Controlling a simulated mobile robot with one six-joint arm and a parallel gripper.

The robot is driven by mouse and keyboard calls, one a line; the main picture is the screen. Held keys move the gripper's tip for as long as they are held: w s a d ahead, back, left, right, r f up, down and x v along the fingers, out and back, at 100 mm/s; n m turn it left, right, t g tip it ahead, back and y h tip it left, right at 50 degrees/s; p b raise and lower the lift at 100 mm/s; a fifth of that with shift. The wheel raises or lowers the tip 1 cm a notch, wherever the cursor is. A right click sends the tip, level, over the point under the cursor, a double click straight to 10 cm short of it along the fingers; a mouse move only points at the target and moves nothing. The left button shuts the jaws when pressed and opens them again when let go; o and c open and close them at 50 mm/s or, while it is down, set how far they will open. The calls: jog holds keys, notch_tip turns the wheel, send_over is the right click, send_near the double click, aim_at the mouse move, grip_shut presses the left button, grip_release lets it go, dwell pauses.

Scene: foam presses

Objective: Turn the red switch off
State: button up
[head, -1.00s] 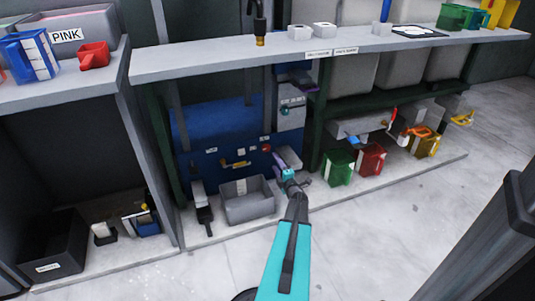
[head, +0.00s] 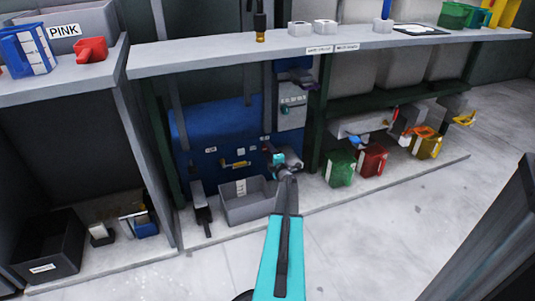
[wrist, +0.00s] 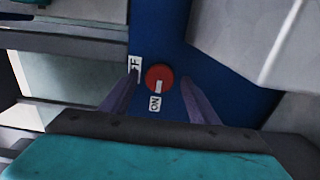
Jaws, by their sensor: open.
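The red switch (wrist: 158,78) is a round knob on the blue panel (wrist: 170,28), seen in the wrist view. The white mark on the knob points down to the ON label (wrist: 155,103). An OFF label (wrist: 134,66) is at its upper left. My gripper (wrist: 160,80) is open, with one purple finger on each side of the knob in this view. I cannot tell whether either finger touches it. In the head view my gripper (head: 272,154) is at the right part of the blue panel (head: 200,125) and largely hides the switch.
A grey open bin (head: 246,208) stands below the panel. A yellow handle (head: 238,165) is left of my gripper. A grey box (head: 291,105) is above it. Green (head: 340,170) and red (head: 372,160) containers stand to the right. A shelf (head: 200,62) runs overhead.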

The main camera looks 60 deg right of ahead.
jog(key=c, duration=0.9)
jog(key=shift+a, duration=0.25)
jog(key=shift+c, duration=0.6)
jog(key=shift+d+r, duration=0.15)
jog(key=shift+d, duration=0.15)
